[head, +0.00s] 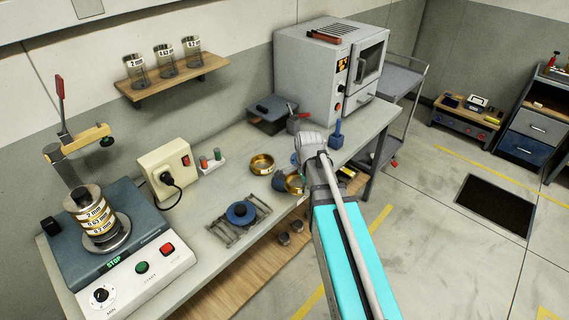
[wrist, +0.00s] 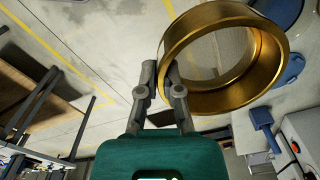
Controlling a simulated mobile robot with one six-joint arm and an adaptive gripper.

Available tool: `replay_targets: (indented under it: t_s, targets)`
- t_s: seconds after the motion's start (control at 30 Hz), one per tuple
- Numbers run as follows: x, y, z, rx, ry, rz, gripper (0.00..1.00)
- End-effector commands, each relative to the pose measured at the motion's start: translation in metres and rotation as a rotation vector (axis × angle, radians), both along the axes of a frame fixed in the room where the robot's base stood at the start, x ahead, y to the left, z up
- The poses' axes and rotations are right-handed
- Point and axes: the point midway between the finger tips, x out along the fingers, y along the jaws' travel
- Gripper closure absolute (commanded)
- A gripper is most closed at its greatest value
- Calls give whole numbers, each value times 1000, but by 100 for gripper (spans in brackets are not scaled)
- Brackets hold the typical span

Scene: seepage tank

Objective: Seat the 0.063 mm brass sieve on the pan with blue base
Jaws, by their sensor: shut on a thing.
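A brass sieve (wrist: 178,67) is in my gripper (wrist: 163,76) in the wrist view. The fingers are shut on one side of its rim, and the ring is tilted and clear of the bench. In the head view this sieve (head: 293,184) shows beside my arm, which hides the gripper. Its size marking is not readable. A round blue piece (head: 240,213), possibly the blue-based pan, lies on a grey rack (head: 222,233). Another dark blue piece (head: 279,181) shows just left of the held sieve. A second brass ring (head: 262,164) rests on the bench behind.
A sieve shaker (head: 130,255) with a labelled brass stack (head: 93,215) stands at left. A socket box (head: 166,171), grey oven (head: 325,75) and upright blue tool (head: 337,135) border the bench (head: 215,190). Jars (head: 165,60) stand on a wall shelf.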

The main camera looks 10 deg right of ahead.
Motion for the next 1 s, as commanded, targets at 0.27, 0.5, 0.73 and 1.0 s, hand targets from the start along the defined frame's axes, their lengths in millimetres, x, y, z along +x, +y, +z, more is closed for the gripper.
replay_targets:
  t_s: [0.27, 0.5, 0.73, 1.0]
  targets:
    - [2, 7, 0, 0, 0, 12, 100]
    - [33, 12, -5, 1, -3, 6, 100]
    - [97, 21, -15, 2, -10, -18, 100]
    - [145, 32, -21, 3, -16, -40, 100]
